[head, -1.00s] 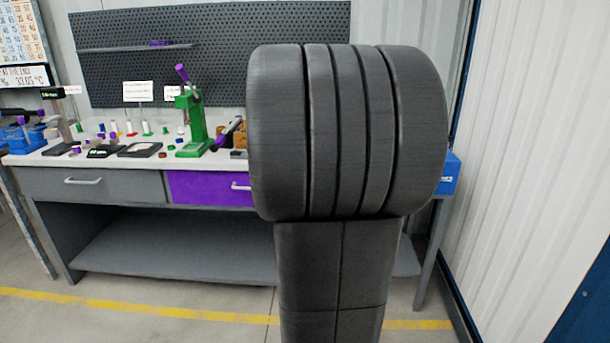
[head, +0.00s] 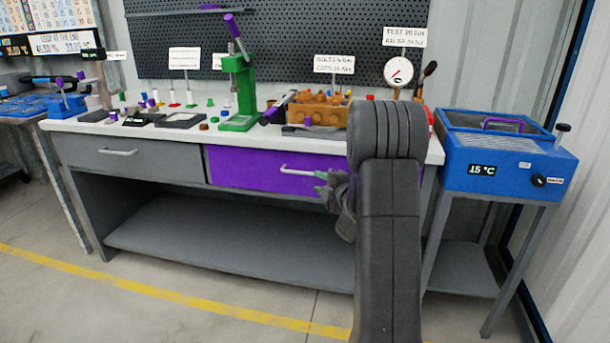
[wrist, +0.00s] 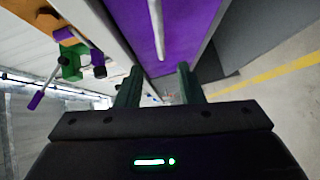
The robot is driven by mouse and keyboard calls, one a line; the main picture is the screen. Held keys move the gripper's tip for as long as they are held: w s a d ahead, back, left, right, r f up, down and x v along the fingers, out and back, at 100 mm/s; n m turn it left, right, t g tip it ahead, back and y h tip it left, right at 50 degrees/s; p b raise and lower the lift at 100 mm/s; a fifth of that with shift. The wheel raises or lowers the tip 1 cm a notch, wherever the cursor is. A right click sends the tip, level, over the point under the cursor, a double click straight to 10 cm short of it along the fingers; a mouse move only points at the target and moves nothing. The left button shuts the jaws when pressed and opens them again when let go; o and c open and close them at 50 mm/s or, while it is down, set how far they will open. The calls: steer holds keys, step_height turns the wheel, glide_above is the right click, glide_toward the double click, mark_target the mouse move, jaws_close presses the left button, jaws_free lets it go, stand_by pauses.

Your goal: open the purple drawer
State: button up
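The purple drawer (head: 250,170) sits under the workbench top, right of a grey drawer, and looks closed. Its light bar handle (head: 300,172) runs across its front. My gripper (head: 325,185) is in front of the drawer near the handle's right end; my arm hides the drawer's right part. In the wrist view the drawer front (wrist: 180,30) lies ahead and the handle (wrist: 156,30) points down between the two green fingers (wrist: 157,85). The fingers are apart, with a gap between them. I cannot tell whether the handle's end is between the fingertips.
The workbench top (head: 80,126) holds a green press (head: 240,90), an orange pump block (head: 320,112) and small parts. A blue heated bath (head: 510,160) stands at right. A grey drawer (head: 130,160) is at left. The floor in front is clear.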

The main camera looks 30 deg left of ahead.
mark_target(303, 174)
steer(key=b+x, duration=0.1)
steer(key=x, duration=1)
steer(key=shift+w+a, duration=0.1)
steer(key=shift+a, duration=0.1)
steer(key=shift+c, duration=0.4)
jaws_close()
